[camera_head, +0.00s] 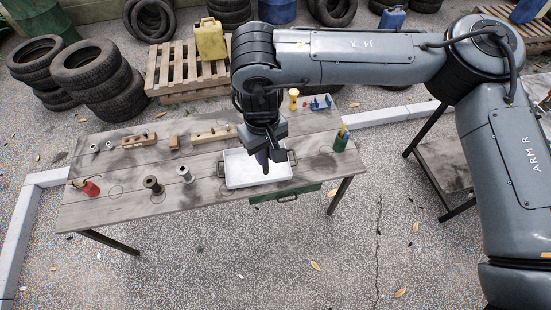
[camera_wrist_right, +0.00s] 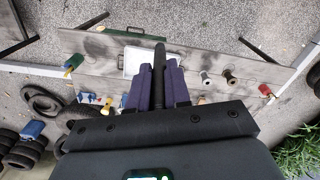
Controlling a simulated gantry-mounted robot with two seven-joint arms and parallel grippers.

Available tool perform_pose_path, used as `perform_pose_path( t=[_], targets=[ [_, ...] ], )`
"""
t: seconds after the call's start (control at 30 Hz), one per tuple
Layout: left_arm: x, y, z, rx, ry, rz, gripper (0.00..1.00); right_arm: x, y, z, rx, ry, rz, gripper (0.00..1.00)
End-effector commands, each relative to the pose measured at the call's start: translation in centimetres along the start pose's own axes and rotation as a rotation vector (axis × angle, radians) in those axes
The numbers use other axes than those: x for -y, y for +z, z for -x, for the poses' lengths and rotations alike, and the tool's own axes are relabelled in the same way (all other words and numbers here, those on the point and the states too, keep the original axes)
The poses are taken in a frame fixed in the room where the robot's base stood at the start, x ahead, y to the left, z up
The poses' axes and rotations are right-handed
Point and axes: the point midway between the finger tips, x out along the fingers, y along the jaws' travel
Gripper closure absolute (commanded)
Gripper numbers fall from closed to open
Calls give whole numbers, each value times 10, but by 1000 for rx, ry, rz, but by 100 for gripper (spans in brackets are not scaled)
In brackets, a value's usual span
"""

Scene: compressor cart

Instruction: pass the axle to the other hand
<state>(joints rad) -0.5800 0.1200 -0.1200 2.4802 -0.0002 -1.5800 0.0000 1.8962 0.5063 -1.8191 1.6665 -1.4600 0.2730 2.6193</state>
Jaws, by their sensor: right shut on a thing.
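My right gripper (camera_head: 263,158) hangs over the white tray on the table, pointing down. In the right wrist view its two purple fingers (camera_wrist_right: 160,85) are shut on a dark rod, the axle (camera_wrist_right: 159,62), which sticks out past the fingertips. In the head view the axle is hard to tell from the dark gripper. My left gripper does not show in either view.
The white tray (camera_head: 240,181) stands on the wooden table (camera_head: 130,205). A red-based item (camera_head: 91,188), two spools (camera_head: 153,185) and wooden blocks (camera_head: 140,139) lie to the left. A green cup (camera_head: 341,141) stands to the right. Tyres (camera_head: 92,68) and a pallet (camera_head: 170,75) lie behind.

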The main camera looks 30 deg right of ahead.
Motion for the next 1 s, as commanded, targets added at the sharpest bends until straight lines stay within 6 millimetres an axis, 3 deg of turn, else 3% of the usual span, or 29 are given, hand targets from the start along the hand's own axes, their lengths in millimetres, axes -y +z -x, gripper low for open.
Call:
perform_pose_path(
  t=[0.03,0.2,0.5,0.63,0.83,1.0],
  targets=[
    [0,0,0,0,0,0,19,7,-1,17,-8,2,13,100],
    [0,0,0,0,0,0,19,28,-1,61,-8,2,46,100],
    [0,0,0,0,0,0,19,56,-1,118,-4,2,91,100],
    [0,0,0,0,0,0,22,62,-1,132,-3,1,101,100],
    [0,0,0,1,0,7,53,66,0,140,-1,0,109,100],
    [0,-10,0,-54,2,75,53,67,0,142,-1,-1,109,100]
  ],
)
